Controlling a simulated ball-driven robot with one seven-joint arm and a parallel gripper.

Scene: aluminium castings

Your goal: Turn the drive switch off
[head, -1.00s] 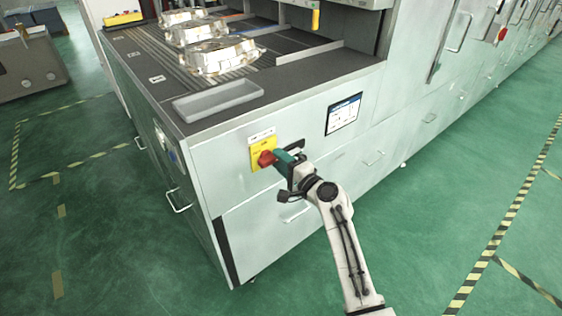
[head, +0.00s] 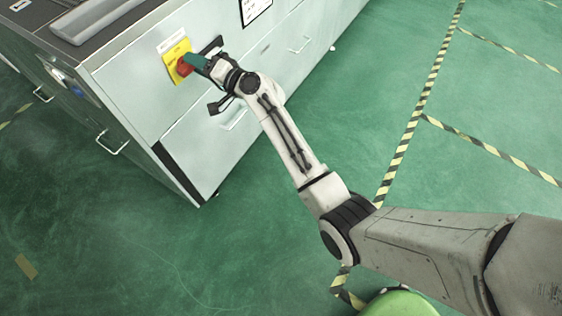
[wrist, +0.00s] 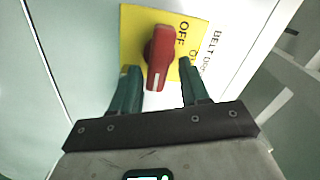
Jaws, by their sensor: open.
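The drive switch is a red rotary handle (wrist: 160,52) on a yellow plate (wrist: 133,25), with OFF printed beside it and a second mark partly hidden by a finger. In the wrist view the handle runs nearly upright in the picture. I cannot tell which mark it points at. My gripper (wrist: 158,70) is open, with its green fingers on either side of the handle's near end; contact is unclear. In the head view the red handle (head: 183,67) and yellow plate (head: 170,56) sit on the cabinet's front, with my gripper (head: 193,63) right at it.
The pale cabinet (head: 130,95) has a dark-edged corner and a pull handle (head: 113,144) on its left side. A display panel (head: 254,10) is right of the switch. A grey tray (head: 100,18) lies on top. The green floor (head: 330,110) is open, with striped tape (head: 415,115).

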